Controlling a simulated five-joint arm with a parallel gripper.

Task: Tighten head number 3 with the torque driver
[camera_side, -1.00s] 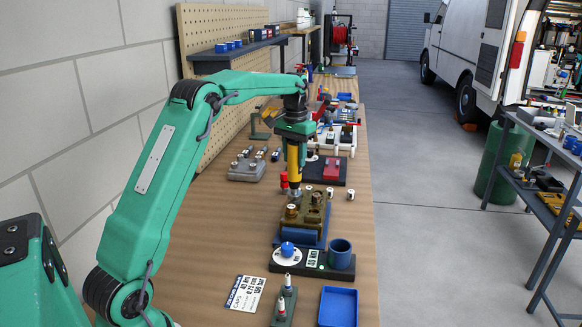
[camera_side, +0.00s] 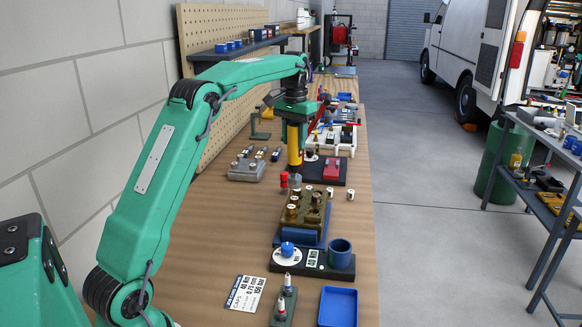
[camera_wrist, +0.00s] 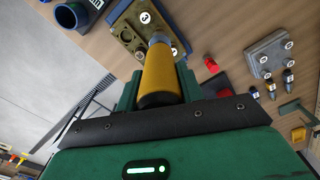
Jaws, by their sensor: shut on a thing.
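My gripper (camera_side: 293,125) is shut on the yellow torque driver (camera_side: 294,154), which hangs upright with its grey socket down. The driver also fills the middle of the wrist view (camera_wrist: 160,75). Below it is the brass-coloured block (camera_side: 306,217) with several round heads on top. In the wrist view the block (camera_wrist: 129,36) shows a head marked 3 (camera_wrist: 145,17), apart from the socket. The socket end partly covers another marked head (camera_wrist: 174,51) at the block's near edge. I cannot tell whether the socket touches anything.
A red piece (camera_side: 284,180) stands left of the driver. In front are a dial box (camera_side: 312,262), a blue cup (camera_side: 340,252), a blue tray (camera_side: 338,306) and a printed card (camera_side: 246,292). A grey numbered plate (camera_side: 247,170) lies left.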

